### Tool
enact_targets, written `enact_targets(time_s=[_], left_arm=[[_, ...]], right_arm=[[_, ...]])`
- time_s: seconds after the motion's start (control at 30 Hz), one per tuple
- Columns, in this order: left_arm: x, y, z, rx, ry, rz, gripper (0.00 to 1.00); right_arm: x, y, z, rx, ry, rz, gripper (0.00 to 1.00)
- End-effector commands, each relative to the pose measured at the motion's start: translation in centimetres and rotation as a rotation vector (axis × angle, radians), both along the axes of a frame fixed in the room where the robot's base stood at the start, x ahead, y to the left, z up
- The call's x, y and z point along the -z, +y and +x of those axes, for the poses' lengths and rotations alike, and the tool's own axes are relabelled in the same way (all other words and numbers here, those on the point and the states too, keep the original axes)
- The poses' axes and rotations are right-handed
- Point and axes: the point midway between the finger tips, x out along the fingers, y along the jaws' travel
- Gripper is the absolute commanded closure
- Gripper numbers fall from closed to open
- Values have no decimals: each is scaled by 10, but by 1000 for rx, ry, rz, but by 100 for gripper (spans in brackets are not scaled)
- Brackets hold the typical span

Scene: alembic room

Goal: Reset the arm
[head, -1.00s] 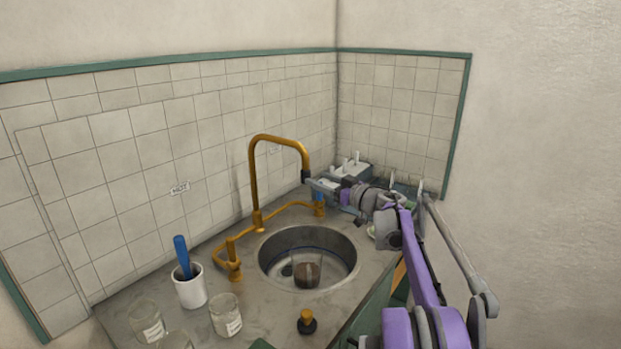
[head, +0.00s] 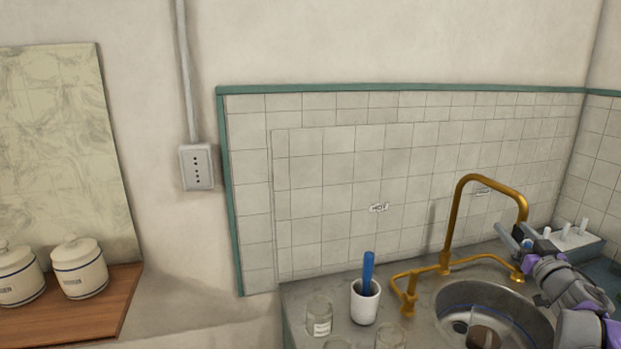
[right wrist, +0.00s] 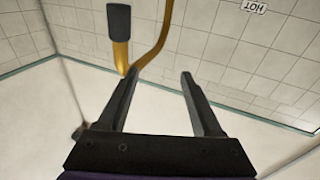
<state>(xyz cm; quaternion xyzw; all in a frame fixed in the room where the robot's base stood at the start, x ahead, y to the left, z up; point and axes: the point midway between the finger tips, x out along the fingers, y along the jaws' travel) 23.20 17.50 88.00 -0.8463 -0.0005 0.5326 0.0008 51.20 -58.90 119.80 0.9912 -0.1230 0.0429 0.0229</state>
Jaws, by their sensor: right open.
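My right arm comes in at the lower right of the head view. Its gripper (head: 520,238) is beside the spout end of the brass faucet (head: 452,222), above the far side of the sink. In the right wrist view the right gripper (right wrist: 160,78) has its two dark fingers spread apart with nothing between them. The faucet's brass pipe and dark nozzle (right wrist: 119,22) show beyond the fingers there. I cannot tell from these views whether a finger touches the faucet. My left gripper is not in view.
The round metal sink (head: 455,297) holds a brown object (head: 484,338). A white cup (head: 365,303) with a blue-handled tool and glass jars (head: 319,314) stand left of it. White canisters (head: 79,268) sit on a wooden shelf (head: 95,312). A white pronged rack (head: 572,240) stands behind the gripper.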

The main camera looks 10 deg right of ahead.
Motion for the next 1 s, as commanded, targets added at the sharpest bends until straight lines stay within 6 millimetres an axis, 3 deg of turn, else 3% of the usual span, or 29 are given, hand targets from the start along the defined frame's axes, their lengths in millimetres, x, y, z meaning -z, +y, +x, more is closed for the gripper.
enact_targets(time_s=[0.03, 0.17, 0.37, 0.6, 0.8, 1.0], left_arm=[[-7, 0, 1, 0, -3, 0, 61], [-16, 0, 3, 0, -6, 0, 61], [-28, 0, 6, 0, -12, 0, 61], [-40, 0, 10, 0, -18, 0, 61], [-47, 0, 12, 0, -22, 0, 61], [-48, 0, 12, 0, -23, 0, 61]], right_arm=[[-6, 34, 3, 46, -2, 8, 33], [13, 98, -13, 190, 86, 53, 33], [97, 204, -74, 249, 413, 148, 33], [199, 321, -168, 82, 837, 198, 33], [252, 388, -239, -111, 1086, 189, 33], [270, 411, -268, -198, 1179, 179, 33]])
